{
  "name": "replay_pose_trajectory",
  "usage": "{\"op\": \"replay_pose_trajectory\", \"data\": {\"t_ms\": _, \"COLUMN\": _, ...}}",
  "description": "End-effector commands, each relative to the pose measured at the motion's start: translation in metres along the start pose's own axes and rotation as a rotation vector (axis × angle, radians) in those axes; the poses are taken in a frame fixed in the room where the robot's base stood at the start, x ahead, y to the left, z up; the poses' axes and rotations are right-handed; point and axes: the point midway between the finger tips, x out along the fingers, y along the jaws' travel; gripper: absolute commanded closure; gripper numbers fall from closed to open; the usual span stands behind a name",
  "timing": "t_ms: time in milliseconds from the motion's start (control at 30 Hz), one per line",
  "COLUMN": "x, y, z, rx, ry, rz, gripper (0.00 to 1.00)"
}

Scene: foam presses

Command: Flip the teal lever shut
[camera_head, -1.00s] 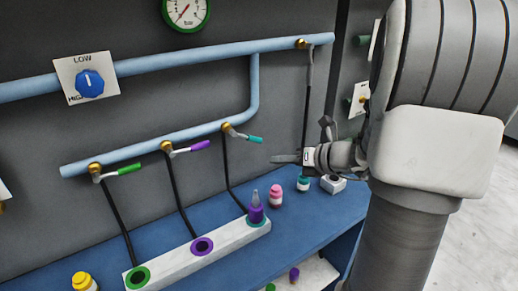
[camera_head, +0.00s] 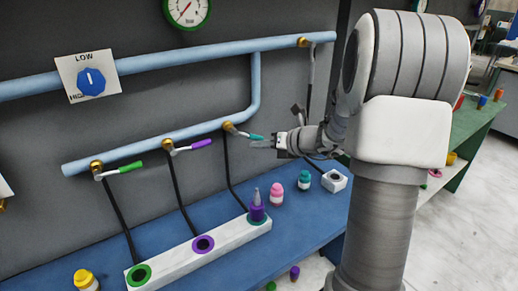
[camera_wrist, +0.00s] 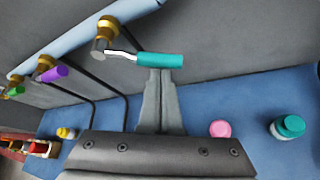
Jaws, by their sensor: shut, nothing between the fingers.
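The teal lever (camera_head: 249,136) is on a brass valve at the right end of the lower blue pipe.
A purple lever (camera_head: 200,144) and a green lever (camera_head: 130,167) are on the same pipe (camera_head: 150,150) to the left. Below stand a white block with ringed holes (camera_head: 180,259), a purple bottle (camera_head: 257,212), a pink bottle (camera_head: 277,181) and a teal-capped bottle (camera_head: 304,181).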

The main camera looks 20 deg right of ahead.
Motion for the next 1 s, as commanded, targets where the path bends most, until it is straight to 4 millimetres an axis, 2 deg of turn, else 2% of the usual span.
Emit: {"op": "replay_pose_trajectory", "data": {"t_ms": 1000, "x": -0.0051, "y": -0.0006, "z": 0.0083, "rx": -0.117, "ry": -0.001, "rz": -0.068, "gripper": 1.0}}
